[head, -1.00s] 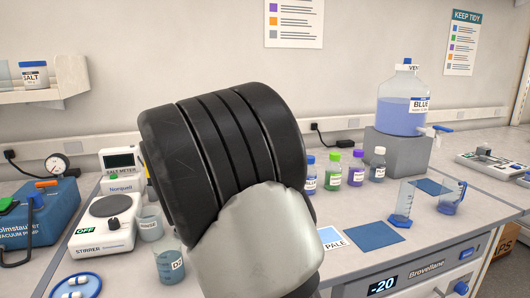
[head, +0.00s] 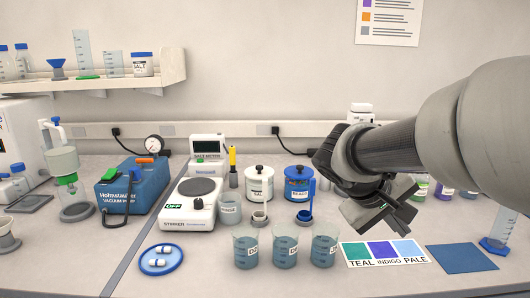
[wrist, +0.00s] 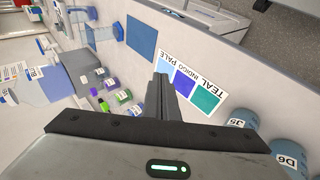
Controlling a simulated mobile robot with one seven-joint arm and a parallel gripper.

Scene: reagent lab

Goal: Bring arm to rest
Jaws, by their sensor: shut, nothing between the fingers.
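My gripper (head: 388,212) is shut and empty. In the head view it hangs above the bench, just behind and over the colour card (head: 383,253) marked TEAL, INDIGO and PALE. My arm reaches in from the right side of that view. In the wrist view the closed fingers (wrist: 163,78) point at the card (wrist: 190,83), with its pale end nearest the fingertips. My arm hides part of the bench behind it.
Three labelled beakers (head: 285,251) stand left of the card. A blue mat (head: 460,258) lies to its right. Behind are two jars (head: 259,183), a stirrer (head: 190,206) and a blue vacuum pump (head: 133,188). A blue dish (head: 161,260) sits at front left.

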